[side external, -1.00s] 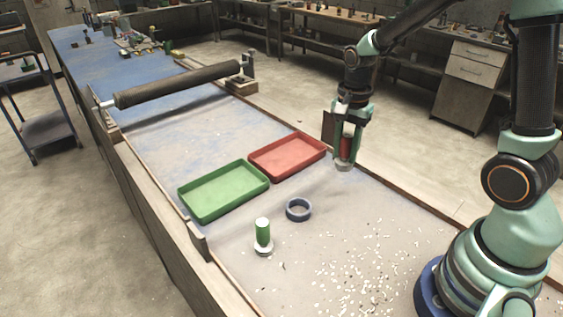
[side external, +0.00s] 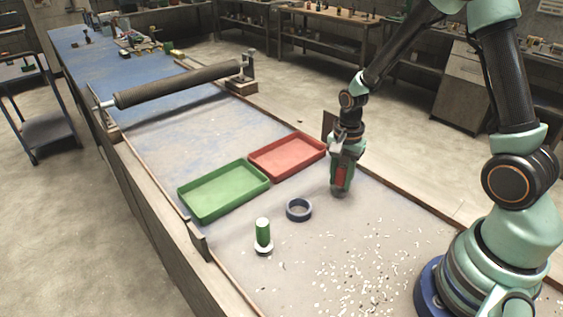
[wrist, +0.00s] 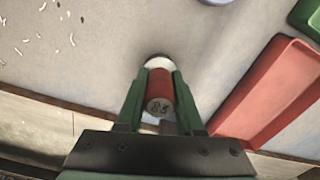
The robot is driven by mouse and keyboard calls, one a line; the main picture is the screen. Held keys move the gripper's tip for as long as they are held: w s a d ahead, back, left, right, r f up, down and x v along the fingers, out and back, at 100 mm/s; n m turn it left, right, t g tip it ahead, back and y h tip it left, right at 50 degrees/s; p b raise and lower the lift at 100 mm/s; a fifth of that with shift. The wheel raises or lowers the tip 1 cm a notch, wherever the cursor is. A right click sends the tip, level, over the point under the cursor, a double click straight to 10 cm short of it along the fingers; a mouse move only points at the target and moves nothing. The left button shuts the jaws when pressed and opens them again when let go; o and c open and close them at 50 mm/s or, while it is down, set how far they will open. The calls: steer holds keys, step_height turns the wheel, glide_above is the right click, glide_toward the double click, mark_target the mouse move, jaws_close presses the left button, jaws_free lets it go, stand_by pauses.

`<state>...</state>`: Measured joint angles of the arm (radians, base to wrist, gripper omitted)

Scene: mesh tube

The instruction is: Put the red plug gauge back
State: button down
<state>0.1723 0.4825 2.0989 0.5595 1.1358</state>
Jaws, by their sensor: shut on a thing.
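The red plug gauge (side external: 340,178) has a red handle and a pale end at the bottom. My gripper (side external: 340,184) is shut on its handle, and the gauge hangs about upright, to the right of the red tray (side external: 287,172). I cannot tell whether its lower end touches the bench. In the wrist view the gauge (wrist: 160,92) is between the two green fingers (wrist: 160,82), with a marked end face towards the camera. A green plug gauge (side external: 263,232) stands upright on a pale base in front of the green tray (side external: 223,211).
A dark blue ring (side external: 298,210) lies on the bench between the green gauge and my gripper. Both trays look empty. White chips (side external: 355,270) are scattered on the near bench. A dark roller (side external: 180,84) spans the bench farther back. A wooden rail (side external: 410,209) edges the right side.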

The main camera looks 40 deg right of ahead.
steer(key=shift+f, duration=0.15)
steer(key=c, duration=0.5)
jaws_free()
steer(key=shift+c, duration=0.2)
step_height(320, 180, up, 12)
steer(key=shift+r, duration=0.25)
steer(key=s+a+r+n+t, duration=0.5)
steer(key=r+n, duration=0.5)
steer(key=n, duration=0.5)
steer(key=shift+s+a+r+t, duration=0.25)
steer(key=shift+s+a, duration=0.35)
steer(key=shift+s, duration=0.45)
